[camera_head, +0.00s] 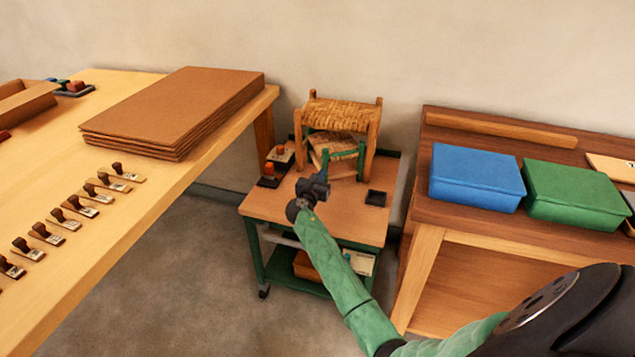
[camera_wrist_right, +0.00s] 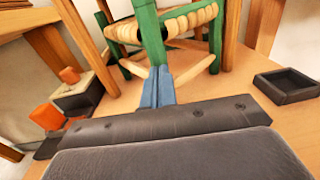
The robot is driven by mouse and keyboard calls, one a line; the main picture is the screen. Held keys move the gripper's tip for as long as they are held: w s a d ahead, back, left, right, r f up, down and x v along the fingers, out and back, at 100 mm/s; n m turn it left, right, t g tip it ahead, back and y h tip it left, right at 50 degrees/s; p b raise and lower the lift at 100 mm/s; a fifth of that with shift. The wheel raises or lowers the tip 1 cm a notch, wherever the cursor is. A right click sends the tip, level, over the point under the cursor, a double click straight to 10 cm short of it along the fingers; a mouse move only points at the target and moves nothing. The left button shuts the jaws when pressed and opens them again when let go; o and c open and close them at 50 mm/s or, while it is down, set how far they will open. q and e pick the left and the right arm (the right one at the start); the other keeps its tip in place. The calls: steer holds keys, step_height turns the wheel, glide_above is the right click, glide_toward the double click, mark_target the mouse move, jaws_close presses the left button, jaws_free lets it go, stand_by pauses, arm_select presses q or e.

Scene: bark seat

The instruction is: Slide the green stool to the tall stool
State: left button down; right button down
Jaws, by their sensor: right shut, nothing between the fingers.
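The tall stool (camera_head: 343,112) has a woven straw seat and plain wooden legs and stands at the back of a small cart. The green stool (camera_head: 361,157) is lower, with green legs and a woven seat. It shows beneath the tall stool's seat, between its legs, partly hidden. In the right wrist view, the green stool (camera_wrist_right: 151,32) is straight ahead, with tall stool legs (camera_wrist_right: 86,45) on either side. My right gripper (camera_head: 316,186) is shut and empty, low over the cart top. Its fingertips (camera_wrist_right: 158,72) meet the green stool's near leg in the picture; I cannot tell if they touch.
The cart top (camera_head: 345,220) is clear in front. A small black tray (camera_head: 376,198) lies to the right, and small orange-topped items (camera_head: 268,172) to the left. A workbench with boards (camera_head: 175,105) is left; a bench with blue (camera_head: 477,175) and green boxes (camera_head: 572,190) is right.

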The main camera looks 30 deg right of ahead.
mark_target(326, 167)
steer(key=shift+w+d, duration=0.1)
steer(key=shift+d, duration=0.1)
